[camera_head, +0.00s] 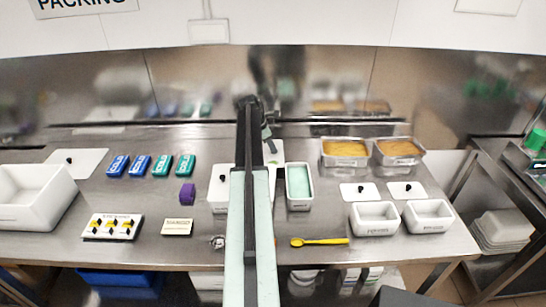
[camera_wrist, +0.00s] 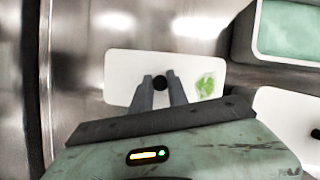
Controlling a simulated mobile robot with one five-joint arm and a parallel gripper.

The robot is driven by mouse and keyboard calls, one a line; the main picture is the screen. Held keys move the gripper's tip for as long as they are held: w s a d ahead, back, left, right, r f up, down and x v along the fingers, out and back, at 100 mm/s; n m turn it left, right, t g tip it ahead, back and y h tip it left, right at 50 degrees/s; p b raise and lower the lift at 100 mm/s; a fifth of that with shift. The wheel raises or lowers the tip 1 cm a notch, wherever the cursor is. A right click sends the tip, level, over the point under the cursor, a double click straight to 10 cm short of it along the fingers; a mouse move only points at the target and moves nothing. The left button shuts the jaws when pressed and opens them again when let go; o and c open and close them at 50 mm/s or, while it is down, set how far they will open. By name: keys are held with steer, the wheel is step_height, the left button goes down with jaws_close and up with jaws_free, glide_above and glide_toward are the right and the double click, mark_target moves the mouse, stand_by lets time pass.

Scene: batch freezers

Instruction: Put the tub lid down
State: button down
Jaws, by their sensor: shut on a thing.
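My gripper (camera_wrist: 161,86) is shut on the black knob (camera_wrist: 160,82) of a white tub lid (camera_wrist: 122,72). The lid is rectangular, with a green leaf mark on its right part in the wrist view. In the head view my arm covers much of this lid (camera_head: 275,148) and the knob. I cannot tell whether the lid touches the steel table. A tub of pale green contents (camera_head: 299,205) stands open beside my arm; it also shows at the upper right of the wrist view (camera_wrist: 285,61).
Another white lid (camera_head: 220,188) with a black knob lies left of my arm. Blue and green cold packs (camera_head: 151,165), a purple block (camera_head: 187,193) and a yellow spoon (camera_head: 320,242) lie on the table. White tubs (camera_head: 375,218) and orange-filled pans (camera_head: 345,160) stand right.

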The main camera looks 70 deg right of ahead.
step_height(320, 180, down, 3)
steer(key=shift+f+b, duration=0.15)
steer(key=shift+b, duration=0.85)
steer(key=shift+r, duration=0.3)
steer(key=shift+f, duration=0.25)
steer(key=c, duration=1.3)
jaws_free()
steer(key=shift+r, duration=0.1)
